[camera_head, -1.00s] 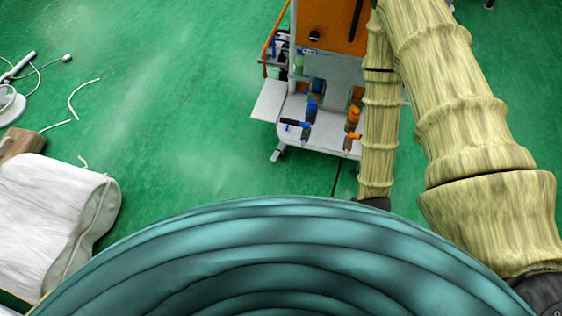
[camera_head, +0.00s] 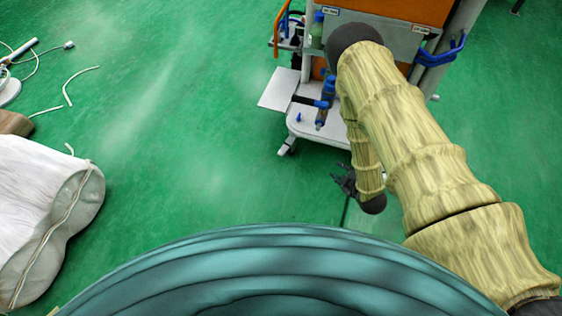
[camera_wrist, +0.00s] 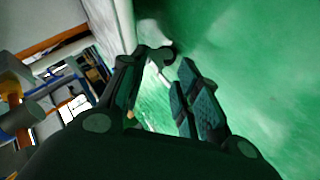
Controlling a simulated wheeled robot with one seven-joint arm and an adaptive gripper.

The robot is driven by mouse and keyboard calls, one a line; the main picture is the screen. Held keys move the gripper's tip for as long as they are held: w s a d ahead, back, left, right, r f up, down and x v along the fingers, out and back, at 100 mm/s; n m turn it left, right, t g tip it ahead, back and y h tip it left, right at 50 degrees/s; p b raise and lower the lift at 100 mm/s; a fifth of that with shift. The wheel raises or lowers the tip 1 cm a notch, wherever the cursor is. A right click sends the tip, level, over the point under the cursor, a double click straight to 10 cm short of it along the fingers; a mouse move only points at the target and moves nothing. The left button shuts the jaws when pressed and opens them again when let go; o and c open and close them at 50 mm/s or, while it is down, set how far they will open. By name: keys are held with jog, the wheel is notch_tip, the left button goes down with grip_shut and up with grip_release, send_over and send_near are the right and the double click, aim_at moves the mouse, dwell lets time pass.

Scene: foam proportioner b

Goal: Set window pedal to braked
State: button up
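The wheeled cart (camera_head: 310,126) has a white base on casters and stands at the upper middle of the head view. A front caster (camera_head: 287,147) shows at its lower left corner. Any pedal on it is too small to make out. In the wrist view a white-and-dark caster (camera_wrist: 154,33) shows at the cart's edge, just beyond my fingertips. My gripper (camera_head: 343,181) is low, in front of the cart near the floor. In the wrist view my gripper (camera_wrist: 168,65) has its fingers apart with nothing between them. My arm hides the cart's front right corner.
Blue-handled valves (camera_head: 325,100) stand on the base, and a white side plate (camera_head: 279,90) juts left. A blue hook-like part (camera_head: 440,55) is on the right. White sacks (camera_head: 45,215) lie at the lower left.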

jog(key=w+a+f+n+t+y+b, duration=0.2)
jog(key=w+a+f+n+y+b, duration=0.3)
jog(key=w+a+f+n+b, duration=0.3)
jog(key=n+y+b, duration=0.5)
jog(key=n+b, duration=0.1)
jog(key=b, duration=0.4)
send_near(281, 153)
jog(key=shift+g, duration=0.4)
jog(key=b+x, duration=0.4)
jog(key=x, duration=0.4)
jog(key=shift+w+f, duration=0.2)
jog(key=shift+w, duration=0.15)
jog(key=shift+x, duration=0.75)
jog(key=shift+r, duration=0.2)
grip_shut()
